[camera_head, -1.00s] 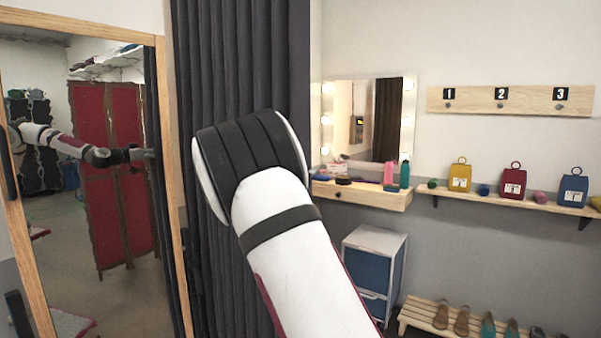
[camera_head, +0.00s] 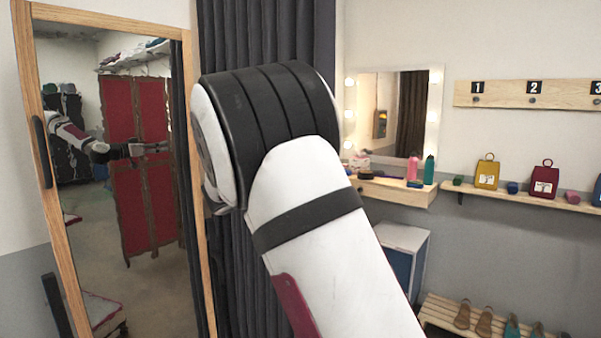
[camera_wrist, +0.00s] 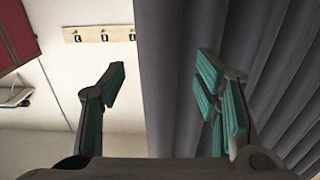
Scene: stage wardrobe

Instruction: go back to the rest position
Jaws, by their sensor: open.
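In the wrist view my gripper (camera_wrist: 162,82) is open, its two teal-padded fingers wide apart with nothing between them. The dark grey curtain (camera_wrist: 180,40) fills the right half behind the fingers. In the head view my white and black arm stands large in the middle, in front of the curtain (camera_head: 265,35), and hides the gripper itself. The tall wood-framed mirror (camera_head: 100,215) on the left shows my arm's reflection, stretched level with the gripper end at the right.
A lit vanity mirror (camera_head: 392,115) hangs above a wooden shelf (camera_head: 405,192) with bottles. A peg rail (camera_head: 525,95) and a shelf with a yellow bag (camera_head: 487,175) and a red bag (camera_head: 543,182) are at right. A small cabinet (camera_head: 405,245) and shoe rack (camera_head: 450,312) stand below.

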